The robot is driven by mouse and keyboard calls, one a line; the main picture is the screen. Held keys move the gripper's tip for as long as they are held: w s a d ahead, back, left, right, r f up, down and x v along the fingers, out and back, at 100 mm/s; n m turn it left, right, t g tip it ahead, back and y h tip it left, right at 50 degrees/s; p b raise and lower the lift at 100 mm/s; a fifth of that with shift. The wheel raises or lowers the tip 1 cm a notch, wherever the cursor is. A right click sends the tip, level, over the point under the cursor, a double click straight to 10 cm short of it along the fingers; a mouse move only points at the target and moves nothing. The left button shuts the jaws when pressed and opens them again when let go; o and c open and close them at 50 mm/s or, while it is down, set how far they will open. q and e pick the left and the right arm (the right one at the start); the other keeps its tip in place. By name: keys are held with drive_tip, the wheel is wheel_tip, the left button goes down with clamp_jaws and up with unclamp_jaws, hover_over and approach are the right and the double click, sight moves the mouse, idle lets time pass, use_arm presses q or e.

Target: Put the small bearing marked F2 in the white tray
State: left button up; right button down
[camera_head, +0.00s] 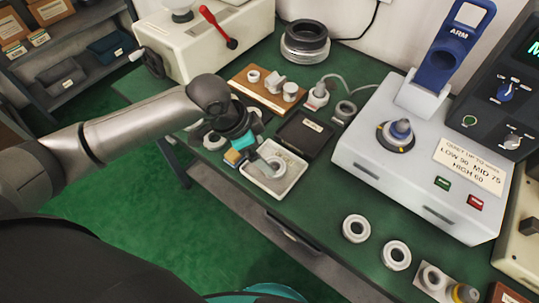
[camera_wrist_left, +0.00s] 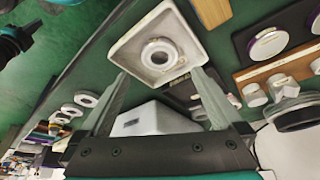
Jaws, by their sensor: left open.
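The white tray (camera_head: 262,185) lies near the front edge of the green bench, partly covered by my left gripper in the head view. A small grey bearing ring (camera_wrist_left: 158,53) lies flat inside the white tray (camera_wrist_left: 121,58) in the left wrist view. My left gripper (camera_wrist_left: 160,88) is open and empty, its fingers pointing at the tray, apart from the ring. In the head view my left gripper (camera_head: 262,158) is above the tray. Two more bearing rings, one (camera_head: 356,228) and another (camera_head: 396,255), lie on the bench at the front right. No F2 mark is readable. My right gripper is not seen.
A black tray (camera_head: 304,134) stands right behind the white one. A wooden board (camera_head: 262,92) with metal parts is farther back. A white test machine (camera_head: 400,150) with a blue arm stands at right. Bare green bench lies between the white tray and the front rings.

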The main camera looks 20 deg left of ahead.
use_arm(q)
drive_tip(key=p+v, duration=0.1)
drive_tip(key=v, duration=0.4)
drive_tip(key=shift+a+r, duration=0.1)
drive_tip(key=shift+r, duration=0.3)
idle(1.2)
